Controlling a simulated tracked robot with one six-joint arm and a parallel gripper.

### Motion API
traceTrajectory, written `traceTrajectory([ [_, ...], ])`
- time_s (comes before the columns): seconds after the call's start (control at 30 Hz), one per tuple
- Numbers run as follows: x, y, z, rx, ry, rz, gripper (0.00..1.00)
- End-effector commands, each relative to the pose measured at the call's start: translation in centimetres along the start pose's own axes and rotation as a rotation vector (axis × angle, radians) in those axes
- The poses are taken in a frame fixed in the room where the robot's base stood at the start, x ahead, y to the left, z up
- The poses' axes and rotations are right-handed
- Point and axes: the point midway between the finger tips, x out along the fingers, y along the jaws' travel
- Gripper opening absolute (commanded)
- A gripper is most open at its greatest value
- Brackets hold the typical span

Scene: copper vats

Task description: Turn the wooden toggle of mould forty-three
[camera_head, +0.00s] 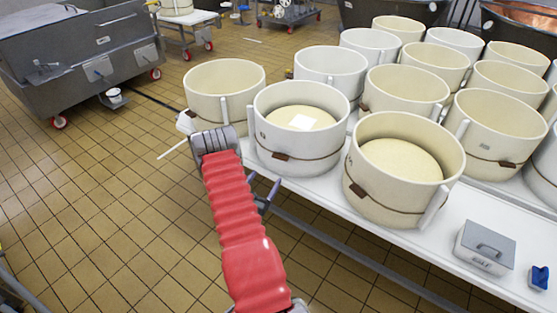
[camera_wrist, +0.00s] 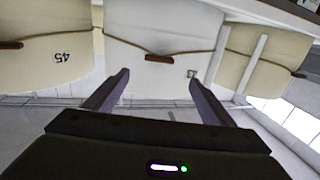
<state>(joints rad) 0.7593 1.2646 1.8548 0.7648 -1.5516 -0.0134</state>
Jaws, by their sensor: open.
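My gripper (camera_head: 265,190) is open and empty, in front of the middle mould; both fingers show (camera_wrist: 158,78).
Mould forty-five (camera_head: 405,165) stands to the right and an empty-looking mould (camera_head: 222,88) to the left. Several more moulds fill the white table (camera_head: 458,222) behind. A grey box (camera_head: 485,247) and a blue item (camera_head: 539,278) lie at right.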

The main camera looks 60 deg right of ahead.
Motion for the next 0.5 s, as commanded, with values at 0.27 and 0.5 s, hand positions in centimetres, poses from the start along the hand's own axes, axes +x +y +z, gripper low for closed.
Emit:
traceTrajectory([
  [0.27,-0.01,0.21,0.09,-0.002,0.004,0.004,0.77],
  [0.5,0.57,0.17,0.09,-0.001,0.004,0.003,0.77],
])
